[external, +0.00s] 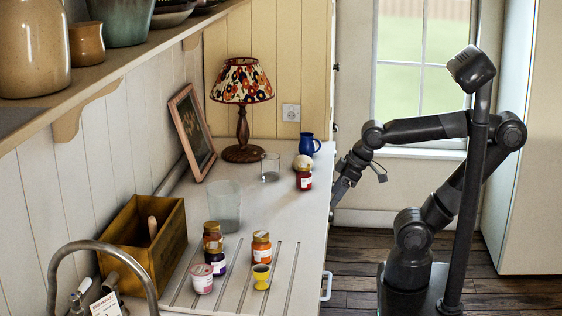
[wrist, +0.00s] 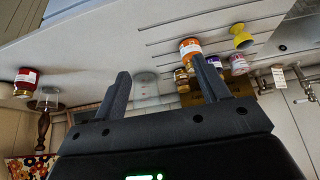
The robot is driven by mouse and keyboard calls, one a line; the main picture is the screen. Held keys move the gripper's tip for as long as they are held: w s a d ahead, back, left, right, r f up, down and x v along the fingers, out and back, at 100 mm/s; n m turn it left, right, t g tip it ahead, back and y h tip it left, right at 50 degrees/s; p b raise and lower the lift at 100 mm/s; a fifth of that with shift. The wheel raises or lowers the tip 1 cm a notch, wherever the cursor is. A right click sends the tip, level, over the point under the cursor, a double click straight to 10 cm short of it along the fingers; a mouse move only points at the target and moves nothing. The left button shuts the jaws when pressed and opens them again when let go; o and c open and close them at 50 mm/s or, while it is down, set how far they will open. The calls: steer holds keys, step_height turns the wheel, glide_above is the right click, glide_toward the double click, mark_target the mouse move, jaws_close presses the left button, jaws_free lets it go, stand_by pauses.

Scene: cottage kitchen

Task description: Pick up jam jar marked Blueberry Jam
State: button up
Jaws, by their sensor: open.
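A jar with dark purple contents, a gold lid and a white label (external: 215,263) stands among several jars on the counter; its label is too small to read. In the wrist view the purple-labelled jar (wrist: 215,62) shows just beyond my right finger. A brown-red jar (external: 212,237), an orange jar (external: 261,247) and a red jar (external: 304,180) also stand upright; none of their labels can be read. My gripper (external: 347,187) is off the counter's right edge, apart from every jar. Its fingers (wrist: 163,72) are spread and empty in the wrist view.
A pink-white cup (external: 202,280) and yellow egg cup (external: 261,275) stand near the jars. A large glass (external: 225,205), wooden box (external: 170,245) and tap (external: 90,246) are close by. A small glass (external: 270,167), blue jug (external: 309,144) and lamp (external: 242,85) stand farther back. The counter's middle is clear.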

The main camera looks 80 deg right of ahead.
steer(key=shift+o, duration=0.5)
steer(key=shift+o, duration=0.7)
